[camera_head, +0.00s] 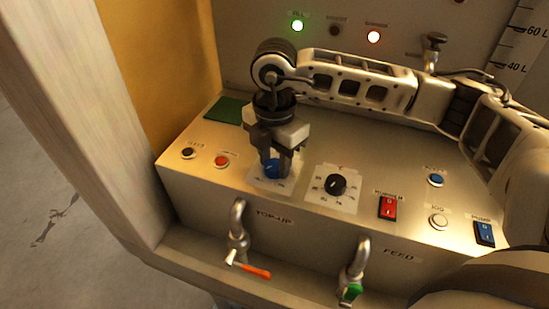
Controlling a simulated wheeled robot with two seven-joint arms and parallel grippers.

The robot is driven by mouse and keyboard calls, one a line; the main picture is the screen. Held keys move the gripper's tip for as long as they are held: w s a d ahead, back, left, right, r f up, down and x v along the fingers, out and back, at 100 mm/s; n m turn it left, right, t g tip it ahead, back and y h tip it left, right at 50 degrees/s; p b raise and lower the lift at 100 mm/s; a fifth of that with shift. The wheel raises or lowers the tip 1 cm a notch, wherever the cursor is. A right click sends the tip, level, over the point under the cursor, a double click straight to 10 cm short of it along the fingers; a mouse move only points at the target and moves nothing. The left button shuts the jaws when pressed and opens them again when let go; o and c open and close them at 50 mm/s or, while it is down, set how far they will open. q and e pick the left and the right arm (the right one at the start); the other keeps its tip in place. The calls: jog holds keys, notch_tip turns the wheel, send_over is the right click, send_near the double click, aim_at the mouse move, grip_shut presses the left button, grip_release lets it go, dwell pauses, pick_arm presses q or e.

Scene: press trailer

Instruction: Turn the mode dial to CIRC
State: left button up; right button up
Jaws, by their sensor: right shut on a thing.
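A blue dial (271,171) sits on a white label plate (258,183) on the sloped metal panel. My right gripper (275,168) reaches down over it from above, its fingers shut on the blue dial. The fingers hide part of the dial and its label, so I cannot read its marks or setting. A black dial (338,185) with a white scale plate stands just to its right, apart from the gripper. My left gripper is not in view.
Red (388,207) and blue (485,233) rocker switches and several push buttons share the panel. Two taps, one with an orange lever (255,271) and one with a green handle (350,292), stick out below. A pale post (88,110) stands at left.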

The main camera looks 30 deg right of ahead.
jog(key=shift+f+n+b, duration=0.15)
jog(key=shift+n+b, duration=0.6)
jog(key=shift+n, duration=0.15)
jog(key=shift+n+b, duration=0.6)
jog(key=shift+n, duration=0.2)
jog(key=n+b, duration=0.2)
jog(key=n, duration=0.1)
jog(key=shift+n, duration=0.4)
jog(key=n+b, duration=0.3)
jog(key=n, duration=0.1)
jog(key=shift+n+b, duration=0.35)
jog(key=shift+n, duration=0.45)
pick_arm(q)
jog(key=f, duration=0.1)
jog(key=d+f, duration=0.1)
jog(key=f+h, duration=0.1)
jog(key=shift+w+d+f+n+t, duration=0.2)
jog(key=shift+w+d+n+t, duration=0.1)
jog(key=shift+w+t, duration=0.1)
pick_arm(e)
jog(key=shift+n, duration=0.3)
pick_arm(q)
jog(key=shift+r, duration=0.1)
pick_arm(e)
jog(key=shift+r, duration=0.2)
